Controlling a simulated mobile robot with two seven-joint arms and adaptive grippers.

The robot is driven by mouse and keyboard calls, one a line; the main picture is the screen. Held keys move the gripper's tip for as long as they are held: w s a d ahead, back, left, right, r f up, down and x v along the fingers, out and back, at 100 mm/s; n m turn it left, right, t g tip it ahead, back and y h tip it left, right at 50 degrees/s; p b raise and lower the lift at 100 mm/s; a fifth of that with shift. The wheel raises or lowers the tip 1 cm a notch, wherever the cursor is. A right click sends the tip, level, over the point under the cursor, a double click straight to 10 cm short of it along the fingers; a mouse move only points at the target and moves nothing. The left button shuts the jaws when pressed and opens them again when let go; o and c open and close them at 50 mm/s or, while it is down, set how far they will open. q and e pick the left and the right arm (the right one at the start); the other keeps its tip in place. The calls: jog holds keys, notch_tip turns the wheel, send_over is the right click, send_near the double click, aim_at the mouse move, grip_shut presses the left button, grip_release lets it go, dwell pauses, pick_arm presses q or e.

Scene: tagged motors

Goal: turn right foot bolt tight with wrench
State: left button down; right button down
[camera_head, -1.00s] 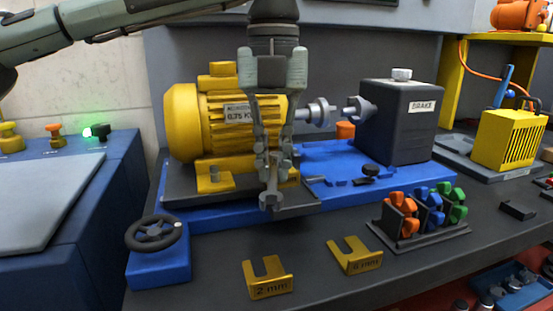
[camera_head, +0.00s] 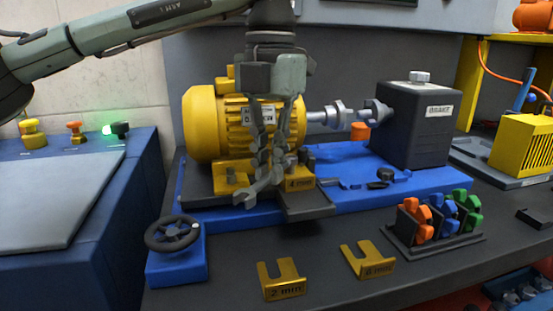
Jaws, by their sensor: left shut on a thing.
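The yellow motor (camera_head: 203,125) sits on the blue base (camera_head: 350,160), with bolts at its front feet. The left foot (camera_head: 228,180) shows plainly. The right foot (camera_head: 303,172) is partly covered by my left gripper (camera_head: 273,158), which comes down from above in front of the motor. It is shut on the grey wrench (camera_head: 243,195). The wrench's open jaw points down and left, in front of the base of the motor. The right foot bolt is largely hidden, and I cannot tell whether the wrench touches it. My right gripper is not in view.
A black brake box (camera_head: 415,125) stands right of the motor, past the shaft couplings. Yellow shims (camera_head: 281,281) and a rack of coloured knobs (camera_head: 432,225) lie in front on the dark bench.

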pick_arm(q)
jog(key=shift+a, duration=0.1)
jog(key=shift+w+a+m+p, duration=0.45)
jog(key=shift+a+m, duration=0.15)
jog(key=shift+m, duration=0.6)
jog(key=shift+r, duration=0.1)
jog(key=shift+w+a+m+p, duration=0.2)
jog(key=shift+a+m+p, duration=0.1)
jog(key=shift+m, duration=0.3)
jog(key=shift+w+a+m, duration=0.25)
jog(key=shift+w+m, duration=0.1)
jog(key=shift+m, duration=0.35)
jog(key=shift+s+d, duration=0.1)
jog(key=shift+s+n, duration=0.1)
jog(key=shift+n, duration=0.3)
